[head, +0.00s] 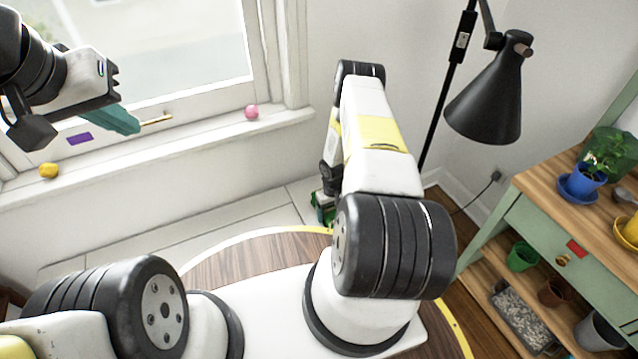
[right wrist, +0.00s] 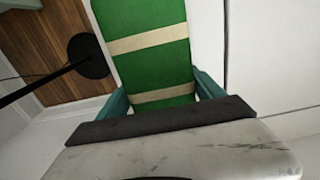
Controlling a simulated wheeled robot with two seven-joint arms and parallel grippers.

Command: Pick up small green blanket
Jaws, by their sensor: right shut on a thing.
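The small green blanket (right wrist: 150,62) shows in the right wrist view as a green block with two beige bands. My right gripper (right wrist: 160,95) is shut on it, with a teal finger at each side of its lower part. In the head view, a bit of green (head: 322,208) shows low by the wall beside my right forearm, and most of my right gripper is hidden behind the arm there. My left gripper (head: 120,118) is raised at the upper left in front of the window. Its teal fingers are seen from the side, so their gap cannot be made out.
A yellow ball (head: 49,171) and a pink ball (head: 251,112) sit on the window sill. A black lamp (head: 490,105) stands at the right, its round base (right wrist: 88,56) near the blanket. A green bench (head: 525,205) with pots is at the right.

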